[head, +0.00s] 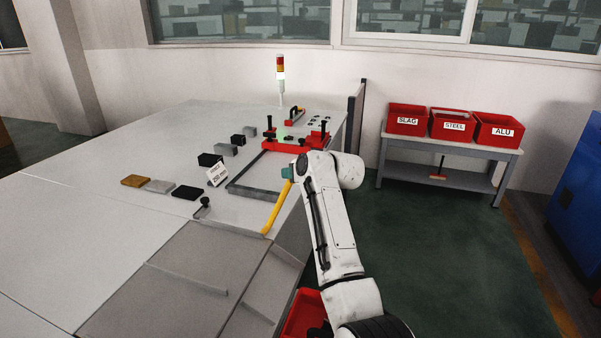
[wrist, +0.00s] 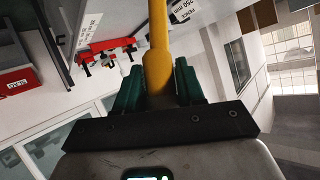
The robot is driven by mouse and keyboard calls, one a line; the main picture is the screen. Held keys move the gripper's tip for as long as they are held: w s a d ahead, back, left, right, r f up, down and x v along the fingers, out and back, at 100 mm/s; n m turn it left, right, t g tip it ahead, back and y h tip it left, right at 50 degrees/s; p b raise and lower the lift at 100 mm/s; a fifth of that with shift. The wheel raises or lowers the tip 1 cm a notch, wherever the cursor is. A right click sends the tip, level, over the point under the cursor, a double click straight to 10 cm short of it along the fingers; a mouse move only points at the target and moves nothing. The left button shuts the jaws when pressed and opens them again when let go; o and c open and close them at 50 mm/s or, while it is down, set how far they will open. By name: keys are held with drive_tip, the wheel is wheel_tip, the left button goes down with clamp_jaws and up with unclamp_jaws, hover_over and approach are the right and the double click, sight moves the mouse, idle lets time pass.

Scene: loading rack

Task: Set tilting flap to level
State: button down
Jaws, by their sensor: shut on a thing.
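A long yellow bar (head: 276,210) rises from near the far right corner of a grey panel (head: 190,262) at the table's right side. I take this panel to be the tilting flap; I cannot tell its exact angle. My gripper (head: 288,173) is shut on the bar's upper end, with its teal fingers around it. In the wrist view, the yellow bar (wrist: 158,50) runs between the green fingers of my gripper (wrist: 158,88). The bar's end between the fingers is partly hidden. How the bar joins the panel is unclear.
A red fixture (head: 292,144) and signal lamp (head: 280,75) stand at the table's far end. Several blocks (head: 208,160) and a small sign (head: 217,174) lie left of the bar. Red SLAG, STEEL and ALU bins (head: 452,124) sit on a grey bench (head: 445,147). Green floor lies open between.

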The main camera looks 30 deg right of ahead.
drive_tip(key=shift+w+a+r, duration=0.15)
drive_tip(key=shift+a+r, duration=0.05)
drive_tip(key=shift+r, duration=0.1)
drive_tip(key=c, duration=0.8)
unclamp_jaws()
drive_tip(key=shift+w+f, duration=0.1)
drive_tip(key=shift+f, duration=0.05)
drive_tip(key=shift+s+d, duration=0.1)
drive_tip(key=shift+s, duration=0.55)
drive_tip(key=b+v, duration=0.1)
drive_tip(key=v, duration=0.8)
drive_tip(key=shift+s+r+b, duration=0.2)
drive_tip(key=shift+r+b, duration=0.15)
drive_tip(key=shift+b, duration=0.05)
drive_tip(key=shift+f, duration=0.1)
